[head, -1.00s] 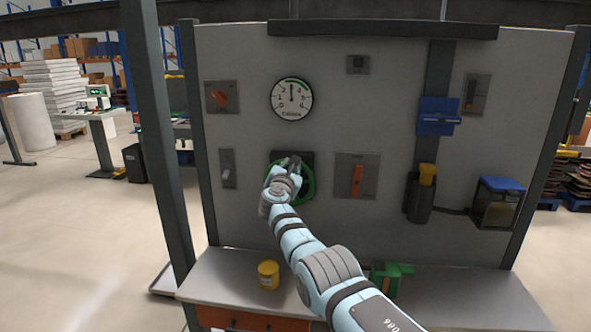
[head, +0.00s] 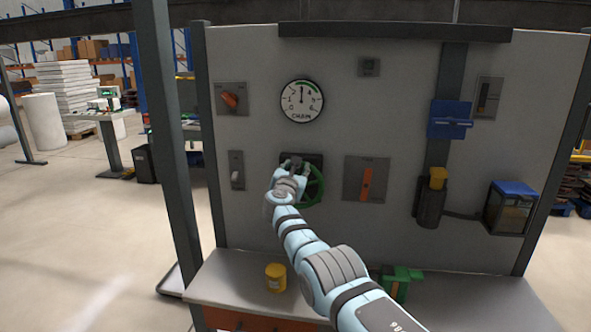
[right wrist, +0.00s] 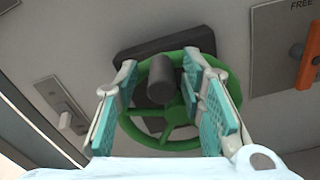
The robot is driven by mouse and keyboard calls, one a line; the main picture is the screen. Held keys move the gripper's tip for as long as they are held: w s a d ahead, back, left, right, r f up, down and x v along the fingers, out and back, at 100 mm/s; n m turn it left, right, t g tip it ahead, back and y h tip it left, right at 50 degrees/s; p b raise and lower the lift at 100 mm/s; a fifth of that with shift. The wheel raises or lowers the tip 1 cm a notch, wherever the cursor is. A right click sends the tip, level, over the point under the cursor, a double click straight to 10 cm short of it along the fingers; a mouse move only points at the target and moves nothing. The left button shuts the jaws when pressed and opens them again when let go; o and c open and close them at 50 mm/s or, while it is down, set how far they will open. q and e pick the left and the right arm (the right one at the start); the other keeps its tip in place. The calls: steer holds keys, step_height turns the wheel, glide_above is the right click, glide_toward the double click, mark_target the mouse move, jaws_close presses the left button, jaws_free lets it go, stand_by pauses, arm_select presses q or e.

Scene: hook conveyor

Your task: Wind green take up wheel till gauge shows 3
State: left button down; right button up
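The green take-up wheel (head: 319,186) is on the grey panel below the gauge. It also shows in the right wrist view (right wrist: 152,138), with a dark cylindrical knob (right wrist: 160,80) standing out from it. My right gripper (head: 291,162) is at the wheel's left part and hides some of it. In the right wrist view my right gripper (right wrist: 163,72) is open, with its teal pads apart on either side of the knob; I cannot tell whether they touch the wheel. The round white gauge (head: 302,101) has its needle about straight up; its numerals are too small to read surely. My left gripper is out of view.
An orange-handled lever plate (head: 367,180) is right of the wheel. A switch (head: 237,171) is to its left, and an orange rotary knob (head: 230,100) sits above that. A yellow container (head: 275,277) and a green item (head: 401,283) are on the bench (head: 225,278) below.

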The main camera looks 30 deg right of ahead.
steer(key=shift+s, duration=0.1)
steer(key=shift+s, duration=0.15)
steer(key=v, duration=0.7)
steer(key=shift+a, duration=0.15)
stand_by(0.3)
